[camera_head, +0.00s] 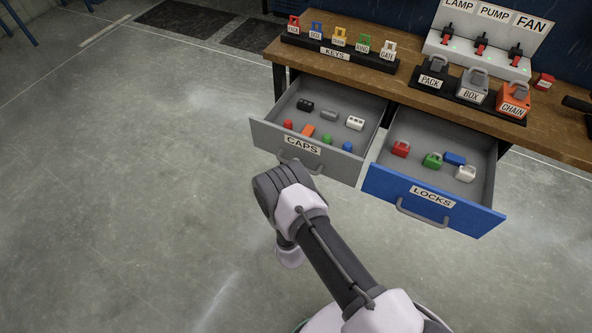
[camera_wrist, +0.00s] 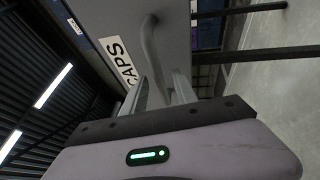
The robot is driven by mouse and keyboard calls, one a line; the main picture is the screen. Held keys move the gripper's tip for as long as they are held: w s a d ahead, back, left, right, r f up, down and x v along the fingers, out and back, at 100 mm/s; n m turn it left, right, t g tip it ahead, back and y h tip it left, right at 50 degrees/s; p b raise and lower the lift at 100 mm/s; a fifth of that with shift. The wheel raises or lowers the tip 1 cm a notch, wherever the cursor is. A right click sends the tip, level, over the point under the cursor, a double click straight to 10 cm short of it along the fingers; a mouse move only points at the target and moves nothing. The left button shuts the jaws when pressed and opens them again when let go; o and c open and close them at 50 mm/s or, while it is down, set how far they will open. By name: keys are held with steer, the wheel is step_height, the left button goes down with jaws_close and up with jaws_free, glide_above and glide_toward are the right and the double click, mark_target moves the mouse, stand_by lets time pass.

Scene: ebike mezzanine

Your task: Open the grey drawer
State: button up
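The grey drawer (camera_head: 267,140), labelled CAPS, is pulled well out of the bench, and its inside with several small coloured caps shows in the head view. Its front with the label also fills the top of the wrist view (camera_wrist: 95,12). Its curved bar handle (camera_wrist: 149,45) reaches down between the two fingers of my gripper (camera_wrist: 162,85). I cannot tell whether the fingers press on the handle or stand apart from it. In the head view my wrist hides the gripper and part of the handle (camera_head: 290,163).
The blue LOCKS drawer (camera_head: 395,190), also open, stands out to the right of the grey one, with several small locks inside. The wooden bench top (camera_head: 395,82) carries a key rack (camera_head: 335,52), padlocks (camera_head: 473,86) and a switch panel (camera_head: 480,50).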

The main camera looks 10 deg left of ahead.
steer(key=s+f+p, duration=0.3)
steer(key=s+p, duration=0.3)
steer(key=s, duration=1.1)
steer(key=shift+d, duration=0.45)
steer(key=shift+f, duration=0.1)
